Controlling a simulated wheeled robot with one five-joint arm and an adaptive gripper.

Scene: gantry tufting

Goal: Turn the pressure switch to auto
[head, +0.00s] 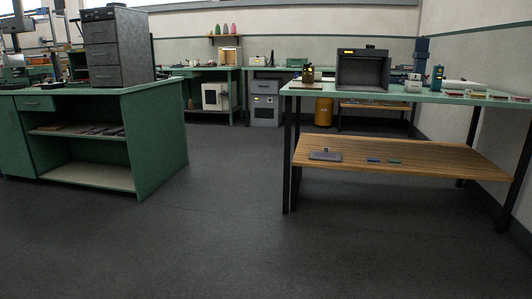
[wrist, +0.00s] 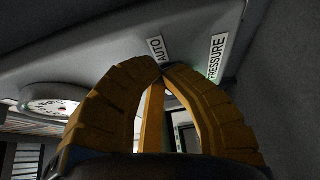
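In the wrist view, a grey panel carries a white label reading AUTO (wrist: 157,49) and another label reading PRESSURE (wrist: 217,57). My gripper (wrist: 161,67) has two yellow ribbed fingers. Their tips come together just below the AUTO label and left of the PRESSURE label. The pressure switch itself cannot be made out; it may be hidden behind or between the fingertips. I see nothing clearly held. The head view shows neither my gripper nor a switch that I can identify.
A round white dial (wrist: 52,100) sits left of my fingers. In the head view, a green workbench (head: 155,130) stands left, and a table with a wooden lower shelf (head: 400,160) stands right. Dark floor (head: 235,220) between them is clear.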

